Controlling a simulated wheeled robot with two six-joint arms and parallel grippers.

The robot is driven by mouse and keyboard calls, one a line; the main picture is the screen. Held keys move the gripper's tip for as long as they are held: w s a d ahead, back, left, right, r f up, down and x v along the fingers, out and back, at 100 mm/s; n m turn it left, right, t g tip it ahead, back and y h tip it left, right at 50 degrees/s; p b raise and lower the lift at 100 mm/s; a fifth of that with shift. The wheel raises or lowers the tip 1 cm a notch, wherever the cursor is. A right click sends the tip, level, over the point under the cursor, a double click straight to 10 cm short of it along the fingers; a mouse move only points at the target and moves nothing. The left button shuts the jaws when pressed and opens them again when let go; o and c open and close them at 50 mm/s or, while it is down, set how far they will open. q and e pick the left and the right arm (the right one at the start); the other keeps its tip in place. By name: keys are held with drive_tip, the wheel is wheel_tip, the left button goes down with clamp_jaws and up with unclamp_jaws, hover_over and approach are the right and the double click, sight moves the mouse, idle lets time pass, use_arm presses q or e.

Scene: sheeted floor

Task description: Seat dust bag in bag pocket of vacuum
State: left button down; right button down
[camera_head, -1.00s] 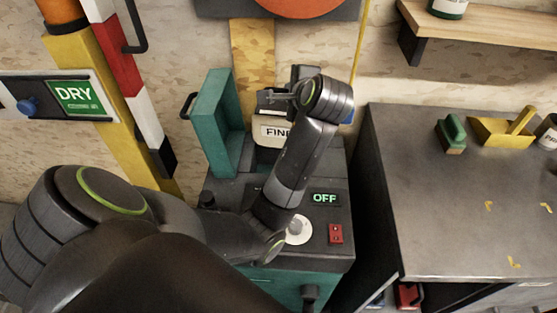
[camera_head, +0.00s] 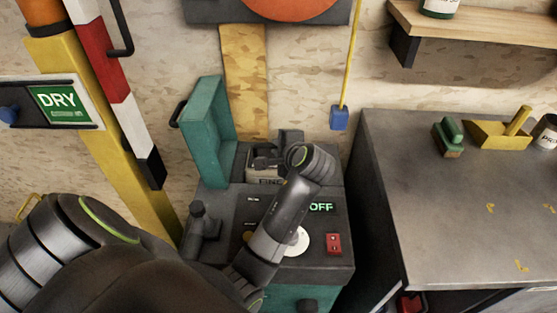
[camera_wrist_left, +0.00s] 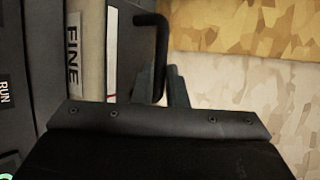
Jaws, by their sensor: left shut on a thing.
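The dust bag (camera_head: 268,180), pale with a dark top and a FINE label, is upright at the back of the vacuum (camera_head: 225,225). Its lower part is hidden in the bag pocket; I cannot tell whether it is fully down. My left gripper (camera_head: 270,158) is shut on the bag's black handle, with my wrist partly covering the bag. In the left wrist view the bag (camera_wrist_left: 88,50) stands left of the handle (camera_wrist_left: 158,35), which runs between the gripper fingers (camera_wrist_left: 160,86). The teal lid (camera_head: 208,130) stands open. My right gripper is out of view.
The vacuum's top has a lit OFF display (camera_head: 321,208), a red switch (camera_head: 334,244) and a white dial (camera_head: 298,241). A grey workbench (camera_head: 450,200) stands to the right. A striped post (camera_head: 120,110) stands left. A blue pull (camera_head: 339,118) hangs behind.

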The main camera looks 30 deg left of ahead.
use_arm(q)
wheel_tip(320, 180, down, 3)
drive_tip(key=shift+f, duration=0.55)
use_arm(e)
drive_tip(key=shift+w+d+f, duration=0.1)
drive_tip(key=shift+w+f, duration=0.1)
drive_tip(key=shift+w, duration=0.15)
use_arm(q)
drive_tip(key=c, duration=1.5)
unclamp_jaws()
drive_tip(key=shift+o, duration=0.2)
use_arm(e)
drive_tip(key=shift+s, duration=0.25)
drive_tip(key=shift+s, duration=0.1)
